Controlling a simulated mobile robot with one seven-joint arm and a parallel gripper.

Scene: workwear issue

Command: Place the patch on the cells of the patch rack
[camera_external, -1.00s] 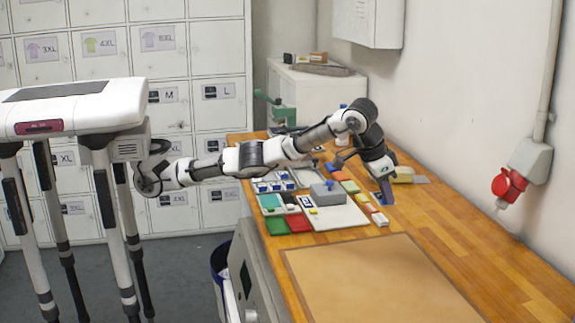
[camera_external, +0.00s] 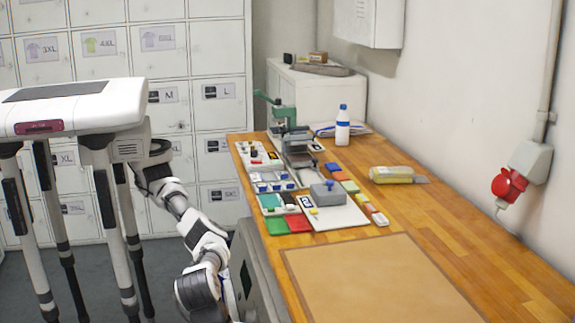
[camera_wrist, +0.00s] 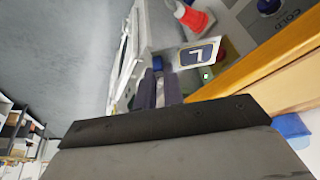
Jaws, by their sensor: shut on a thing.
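In the external view my arm hangs down in front of the bench and my gripper is out of sight. I cannot tell for certain which thing is the patch rack. A white board (camera_external: 345,216) on the bench carries a small dark blue piece (camera_external: 305,201) at its left edge.
The bench also bears a grey block (camera_external: 328,194), red and green pads (camera_external: 277,226), a green-handled press (camera_external: 285,112), a bottle (camera_external: 342,128) and a yellow packet (camera_external: 391,175). A brown mat (camera_external: 380,280) lies bare. The grey cabinet front (camera_external: 258,278) is close to my arm.

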